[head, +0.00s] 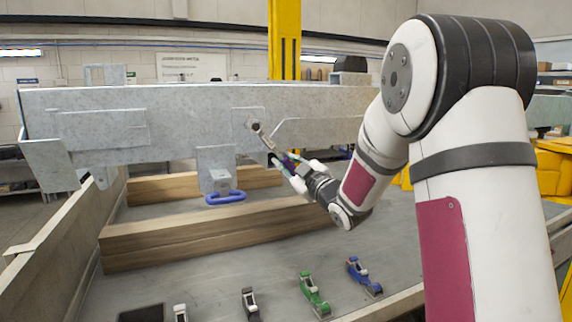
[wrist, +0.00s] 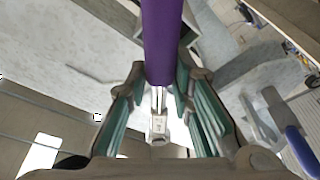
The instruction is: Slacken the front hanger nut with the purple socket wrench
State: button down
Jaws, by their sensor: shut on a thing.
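The purple socket wrench is held in my gripper (head: 284,166). Its purple handle (wrist: 158,42) fills the upper middle of the wrist view, with a metal shank and small end piece (wrist: 158,125) below it between the teal-padded fingers (wrist: 160,85). In the head view the wrench's metal shaft (head: 265,138) slants up and left from the gripper to a small plate (head: 242,116) on the grey trailer frame (head: 190,104). Its head is at a round fastener there, which I take for the hanger nut. The head hides most of it, and I cannot tell whether it is fully seated.
A bracket (head: 213,172) with a blue loop (head: 225,197) hangs below the frame. Timber beams (head: 200,236) lie under it. A green tool (head: 313,294), a blue tool (head: 363,276), a black tool (head: 251,303) and a pale-topped tool (head: 181,313) stand on the grey surface in front.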

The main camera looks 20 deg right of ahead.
jog(key=shift+d+r+n, duration=0.8)
jog(key=shift+n, duration=0.2)
jog(key=shift+d+r+n+g+p, duration=0.35)
jog(key=shift+d+r+n, duration=0.2)
jog(key=shift+r+n, duration=0.35)
